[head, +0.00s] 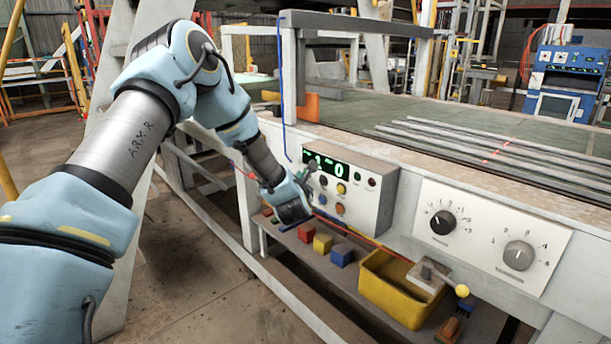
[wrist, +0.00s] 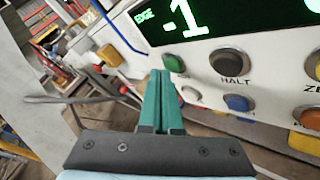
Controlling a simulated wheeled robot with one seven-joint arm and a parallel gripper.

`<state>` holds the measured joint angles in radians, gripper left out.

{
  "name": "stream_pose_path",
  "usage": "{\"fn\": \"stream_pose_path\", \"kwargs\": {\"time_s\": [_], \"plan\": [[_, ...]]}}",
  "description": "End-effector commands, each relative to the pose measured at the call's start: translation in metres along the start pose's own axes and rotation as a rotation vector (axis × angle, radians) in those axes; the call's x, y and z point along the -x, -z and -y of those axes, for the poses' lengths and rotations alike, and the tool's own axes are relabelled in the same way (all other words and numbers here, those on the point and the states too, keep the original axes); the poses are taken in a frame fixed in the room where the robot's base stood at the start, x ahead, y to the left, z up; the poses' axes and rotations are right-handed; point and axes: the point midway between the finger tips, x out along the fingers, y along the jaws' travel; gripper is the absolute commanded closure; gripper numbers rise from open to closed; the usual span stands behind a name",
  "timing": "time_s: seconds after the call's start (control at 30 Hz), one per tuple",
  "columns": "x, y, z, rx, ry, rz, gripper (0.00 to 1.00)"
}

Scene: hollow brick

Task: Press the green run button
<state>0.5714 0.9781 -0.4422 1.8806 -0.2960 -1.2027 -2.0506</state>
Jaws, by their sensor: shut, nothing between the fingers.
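The green button (wrist: 173,62) sits on the white control panel (head: 376,212), below the left end of the lit display (wrist: 200,22), which starts with "-1" in the wrist view. It looks round and domed. My gripper (wrist: 161,75) has its teal fingers shut together and empty. The fingertips are just below and left of the green button in the wrist view; whether they touch the panel cannot be told. In the head view my gripper (head: 308,173) is at the panel's left side, and I cannot make out the green button there.
A dark HALT button (wrist: 230,62) is right of the green one. A white button (wrist: 191,95) and a blue button (wrist: 237,103) lie below. A yellow bin (head: 385,300) and coloured blocks (head: 342,254) are on the shelf under the panel. A blue cable (head: 282,85) hangs nearby.

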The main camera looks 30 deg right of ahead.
Motion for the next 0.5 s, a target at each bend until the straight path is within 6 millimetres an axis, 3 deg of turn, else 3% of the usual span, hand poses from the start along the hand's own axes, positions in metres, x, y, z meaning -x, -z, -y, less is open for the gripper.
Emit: {"fn": "stream_pose_path", "kwargs": {"time_s": [0.5], "plan": [[-0.0039, -0.0025, 0.0031, 0.0, 0.0, 0.0, 1.0]]}}
